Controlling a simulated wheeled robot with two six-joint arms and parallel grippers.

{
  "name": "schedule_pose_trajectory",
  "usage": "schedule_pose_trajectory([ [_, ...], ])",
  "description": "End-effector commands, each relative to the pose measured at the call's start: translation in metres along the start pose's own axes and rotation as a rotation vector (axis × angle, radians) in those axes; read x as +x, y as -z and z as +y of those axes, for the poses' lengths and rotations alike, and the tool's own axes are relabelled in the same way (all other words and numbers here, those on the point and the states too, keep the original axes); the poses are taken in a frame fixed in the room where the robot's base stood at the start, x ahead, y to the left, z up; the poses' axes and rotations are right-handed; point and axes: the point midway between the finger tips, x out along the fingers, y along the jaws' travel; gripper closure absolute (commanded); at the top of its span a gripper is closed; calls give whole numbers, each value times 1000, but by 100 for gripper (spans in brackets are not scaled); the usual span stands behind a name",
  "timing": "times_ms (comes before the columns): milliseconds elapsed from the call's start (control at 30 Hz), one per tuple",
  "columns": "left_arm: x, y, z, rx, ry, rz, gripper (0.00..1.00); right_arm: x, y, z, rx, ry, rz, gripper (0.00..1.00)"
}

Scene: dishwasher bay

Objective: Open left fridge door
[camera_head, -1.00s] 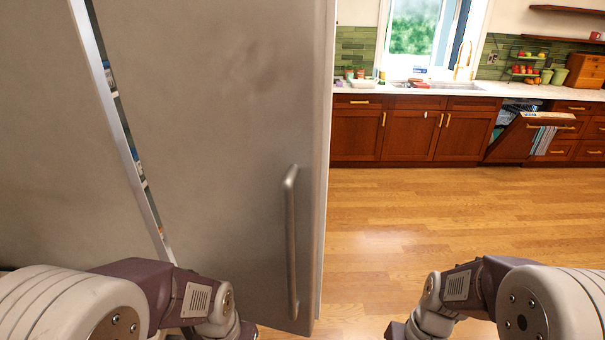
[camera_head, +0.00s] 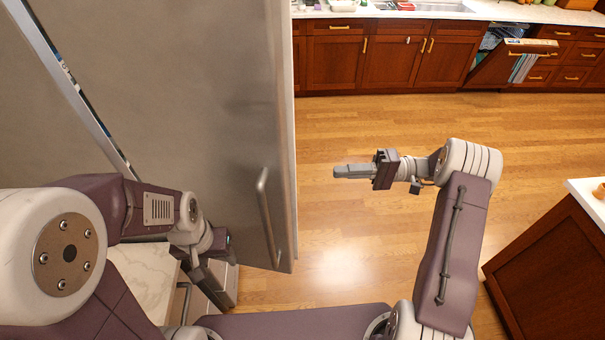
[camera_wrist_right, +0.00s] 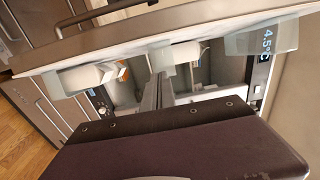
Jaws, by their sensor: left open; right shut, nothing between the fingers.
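Two grey fridge panels fill the left of the head view, with a narrow gap (camera_head: 78,100) between them showing small items inside. The nearer grey door (camera_head: 190,110) has a vertical bar handle (camera_head: 265,215) near its lower right edge. My left gripper (camera_head: 212,262) is low, left of the handle and apart from it; its fingers are open but partly hidden by the wrist. My right gripper (camera_head: 354,171) is shut and empty over the floor, right of the door.
A pale marble top (camera_head: 145,275) lies below my left arm. Brown cabinets (camera_head: 380,55) and a partly open dishwasher (camera_head: 500,65) stand at the back. A brown island (camera_head: 560,265) is at the right. The wooden floor between is clear.

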Motion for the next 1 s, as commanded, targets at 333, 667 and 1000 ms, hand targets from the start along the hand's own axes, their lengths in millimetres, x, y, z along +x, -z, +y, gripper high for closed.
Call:
schedule_pose_trajectory([
  [333,-25,2,0,0,0,0,44,52,-2,-3,7,-3,-8,100],
  [667,-59,6,1,0,0,0,44,106,-17,-4,11,-5,-3,100],
  [1000,-69,7,1,0,0,0,44,111,-40,3,6,-6,-3,100],
])
